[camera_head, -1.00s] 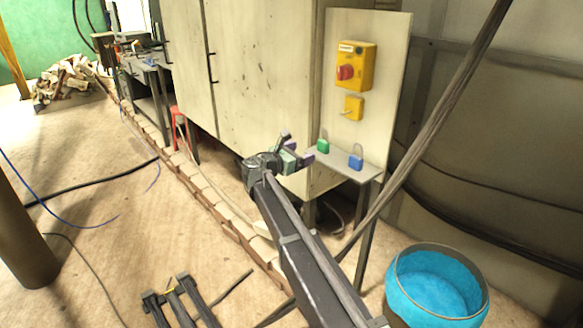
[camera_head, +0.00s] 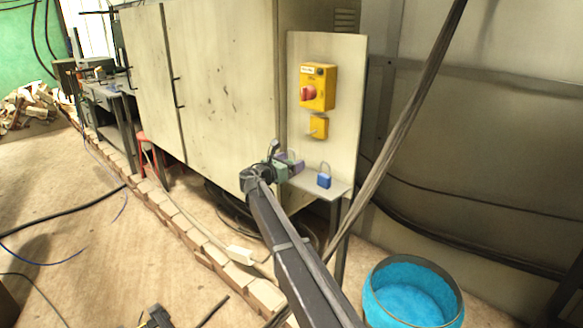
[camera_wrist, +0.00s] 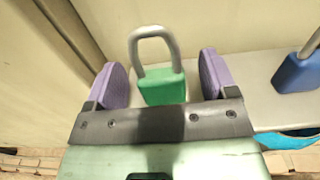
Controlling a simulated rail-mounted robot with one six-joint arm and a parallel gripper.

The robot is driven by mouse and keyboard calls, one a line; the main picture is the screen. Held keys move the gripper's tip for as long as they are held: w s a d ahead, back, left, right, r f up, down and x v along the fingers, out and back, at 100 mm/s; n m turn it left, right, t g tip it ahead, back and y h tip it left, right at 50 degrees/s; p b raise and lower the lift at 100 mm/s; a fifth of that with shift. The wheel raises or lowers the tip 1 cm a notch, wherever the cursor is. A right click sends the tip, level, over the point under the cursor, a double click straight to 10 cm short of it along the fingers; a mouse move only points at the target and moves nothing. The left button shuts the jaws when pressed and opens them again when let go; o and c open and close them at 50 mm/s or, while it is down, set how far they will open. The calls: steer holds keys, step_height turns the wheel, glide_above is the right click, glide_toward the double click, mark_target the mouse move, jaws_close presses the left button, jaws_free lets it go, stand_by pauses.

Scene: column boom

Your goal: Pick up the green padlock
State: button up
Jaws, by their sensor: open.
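The green padlock (camera_wrist: 162,87) stands upright on a small grey shelf (camera_wrist: 256,97), its metal shackle up. In the wrist view it lies between the two purple finger pads of my gripper (camera_wrist: 163,80), with a gap on either side. My gripper is open and the padlock's lower edge is hidden behind the gripper's front bar. In the head view my gripper (camera_head: 286,163) is at the left end of the shelf and covers most of the green padlock. A blue padlock (camera_head: 323,181) stands on the shelf to the right; it also shows in the wrist view (camera_wrist: 298,72).
A pale panel behind the shelf carries a yellow switch box (camera_head: 318,87) with a red knob and a smaller yellow box (camera_head: 319,128). A large cabinet (camera_head: 225,80) stands left. A dark slanted pole (camera_head: 405,125) and a blue-filled tub (camera_head: 412,293) are right of the shelf.

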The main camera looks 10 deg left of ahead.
mark_target(290, 161)
steer(key=c, duration=1.1)
steer(key=shift+o, duration=0.2)
step_height(290, 161, up, 12)
steer(key=p, duration=1.2)
